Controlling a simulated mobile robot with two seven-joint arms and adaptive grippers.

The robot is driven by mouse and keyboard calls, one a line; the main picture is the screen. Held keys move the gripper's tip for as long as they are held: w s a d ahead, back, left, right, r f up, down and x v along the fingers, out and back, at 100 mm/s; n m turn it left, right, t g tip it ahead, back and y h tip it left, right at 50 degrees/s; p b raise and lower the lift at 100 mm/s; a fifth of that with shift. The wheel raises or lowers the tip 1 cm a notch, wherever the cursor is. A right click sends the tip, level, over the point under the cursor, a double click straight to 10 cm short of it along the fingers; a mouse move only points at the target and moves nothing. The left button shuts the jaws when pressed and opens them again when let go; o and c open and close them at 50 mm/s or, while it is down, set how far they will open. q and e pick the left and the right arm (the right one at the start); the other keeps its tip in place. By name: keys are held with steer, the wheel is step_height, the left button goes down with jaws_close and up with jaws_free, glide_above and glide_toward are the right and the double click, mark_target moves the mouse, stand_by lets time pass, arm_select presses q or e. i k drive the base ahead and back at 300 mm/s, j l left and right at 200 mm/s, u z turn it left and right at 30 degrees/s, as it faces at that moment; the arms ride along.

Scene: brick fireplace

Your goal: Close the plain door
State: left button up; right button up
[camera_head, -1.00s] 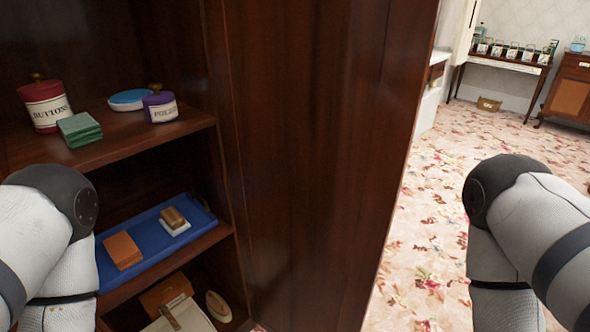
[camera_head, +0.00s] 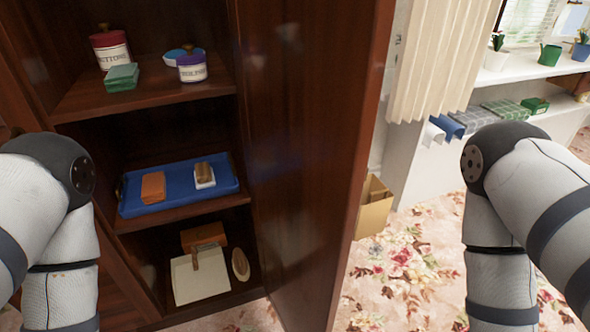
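The plain door (camera_head: 310,150) is a dark reddish-brown wooden panel. It stands open, swung out toward me from the right side of a dark wooden cabinet (camera_head: 143,110). The cabinet's shelves are exposed on the left. My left arm shows at the left edge in front of the cabinet, and my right arm shows at the right, beyond the door's free edge and apart from it. Neither gripper is in view; only arm links show. No contact between my arms and the door is visible.
Shelves hold a red jar (camera_head: 110,48), a purple-lidded jar (camera_head: 191,66), a green stack (camera_head: 121,77) and a blue tray (camera_head: 215,190). Right of the door are a cardboard box (camera_head: 374,207), a curtain (camera_head: 440,60) and a white shelf unit (camera_head: 525,72). Flowered carpet (camera_head: 405,265) is open.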

mark_target(310, 75)
steer(key=l+u, duration=0.3)
steer(key=l, duration=0.15)
steer(key=k+l+u, duration=0.1)
steer(key=l+u, duration=0.15)
steer(key=l, duration=0.15)
steer(key=k+l+u, duration=0.1)
steer(key=l+u, duration=0.2)
steer(key=k+l+u, duration=0.25)
steer(key=l, duration=0.25)
steer(key=i+l+u, duration=0.1)
steer(key=i+l, duration=0.05)
